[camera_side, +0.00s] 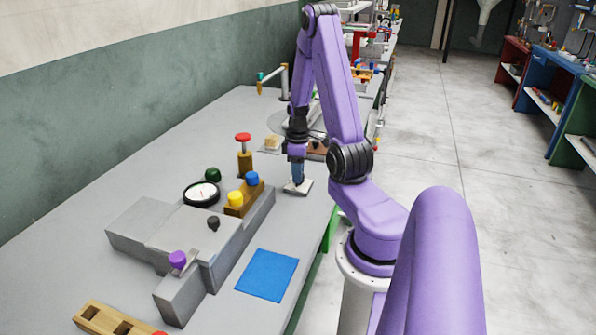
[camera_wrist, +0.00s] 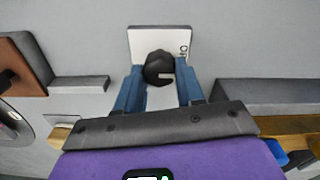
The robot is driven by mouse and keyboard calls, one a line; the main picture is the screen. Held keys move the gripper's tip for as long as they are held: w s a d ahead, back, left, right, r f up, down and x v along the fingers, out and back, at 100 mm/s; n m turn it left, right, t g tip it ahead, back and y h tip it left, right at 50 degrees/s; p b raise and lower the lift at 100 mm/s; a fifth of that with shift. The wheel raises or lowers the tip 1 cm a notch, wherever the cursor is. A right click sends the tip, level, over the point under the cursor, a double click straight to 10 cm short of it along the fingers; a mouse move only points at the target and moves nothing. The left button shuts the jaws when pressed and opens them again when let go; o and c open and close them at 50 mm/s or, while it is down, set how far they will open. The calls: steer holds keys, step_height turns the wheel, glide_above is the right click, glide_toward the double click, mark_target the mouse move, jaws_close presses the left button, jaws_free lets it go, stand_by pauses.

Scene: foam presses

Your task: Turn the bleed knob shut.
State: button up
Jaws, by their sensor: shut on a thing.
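Partly cut-off lettering stands on the plate's right side. My gripper (camera_wrist: 160,85) has its blue fingers on both sides of the knob, shut on it. In the side view my gripper (camera_side: 297,181) points straight down over the small white plate (camera_side: 303,189) on the bench, and the knob is hidden there.
A red-topped post (camera_side: 244,155) rises behind. A blue mat (camera_side: 268,275) lies in front. Bare bench lies between mat and plate.

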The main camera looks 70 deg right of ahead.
steer(key=m, duration=0.4)
steer(key=shift+m, duration=0.3)
steer(key=m, duration=0.4)
steer(key=shift+m, duration=0.3)
steer(key=m, duration=0.4)
steer(key=shift+d, duration=0.1)
steer(key=shift+s+m, duration=0.1)
steer(key=shift+m, duration=2.1)
steer(key=o, duration=1)
steer(key=shift+o, duration=0.2)
steer(key=shift+r, duration=0.1)
step_height(320, 180, up, 17)
steer(key=shift+r, duration=0.15)
